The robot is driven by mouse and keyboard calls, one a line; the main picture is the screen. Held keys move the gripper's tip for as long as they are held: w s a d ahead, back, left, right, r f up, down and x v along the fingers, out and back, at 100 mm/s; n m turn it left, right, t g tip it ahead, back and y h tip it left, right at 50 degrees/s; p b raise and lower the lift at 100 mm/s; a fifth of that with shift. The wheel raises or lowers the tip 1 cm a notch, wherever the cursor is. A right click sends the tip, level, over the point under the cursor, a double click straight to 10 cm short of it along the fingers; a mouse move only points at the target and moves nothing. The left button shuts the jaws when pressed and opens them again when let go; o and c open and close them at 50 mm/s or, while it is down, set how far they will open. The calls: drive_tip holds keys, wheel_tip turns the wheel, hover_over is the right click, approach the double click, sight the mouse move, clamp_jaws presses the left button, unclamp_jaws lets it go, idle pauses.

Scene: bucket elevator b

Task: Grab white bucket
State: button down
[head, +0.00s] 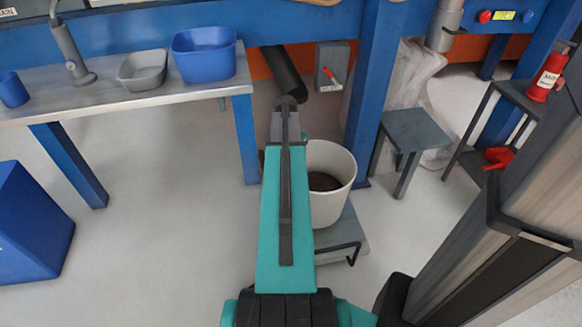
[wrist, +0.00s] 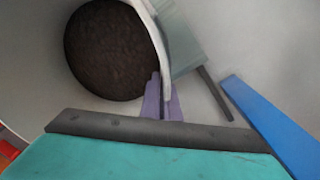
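The white bucket (head: 334,207) stands upright on a low grey platform, partly behind my arm in the head view. It holds dark, soil-like material. In the wrist view its rim (wrist: 155,38) runs down between the two purple fingers of my gripper (wrist: 163,103). One finger is inside the bucket and the other outside, both close against the wall. The gripper looks shut on the rim. In the head view my arm hides the fingertips.
The grey platform (head: 346,240) has a dark handle bar at its front. A bench (head: 130,104) with bins is at left, and a blue post (head: 372,80) and grey stool (head: 412,128) are right of the bucket. A blue box (head: 30,225) stands far left. The floor at left centre is clear.

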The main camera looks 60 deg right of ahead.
drive_tip(key=shift+r, duration=0.7)
idle(0.3)
